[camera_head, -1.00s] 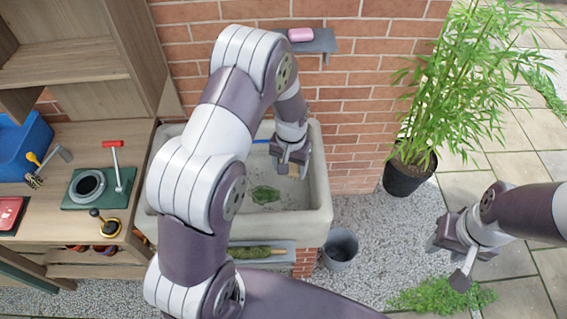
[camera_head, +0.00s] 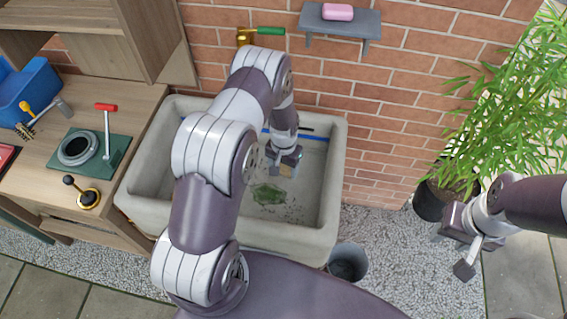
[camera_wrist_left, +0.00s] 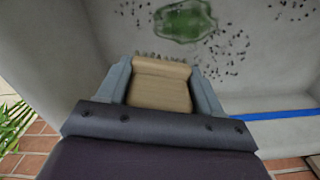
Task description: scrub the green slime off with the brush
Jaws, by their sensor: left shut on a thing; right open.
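My left gripper (camera_head: 287,165) is inside the stone sink (camera_head: 342,185), shut on a tan brush. In the left wrist view the brush (camera_wrist_left: 160,84) sits between the fingers, its bristle edge toward the slime. The green slime (camera_head: 268,194) is a patch on the sink floor, just below the gripper in the head view. In the left wrist view the slime (camera_wrist_left: 184,19) lies beyond the brush, with a visible gap in the picture and dark specks around it. Whether the bristles touch the floor cannot be told. My right gripper (camera_head: 457,252) is open and empty, right of the sink.
A blue strip (camera_head: 310,137) runs along the sink's back. A brass tap (camera_head: 246,37) and a shelf with pink soap (camera_head: 338,12) are on the brick wall. A metal bucket (camera_head: 347,262) stands at the sink's front right. A potted bamboo (camera_head: 433,201) stands at right.

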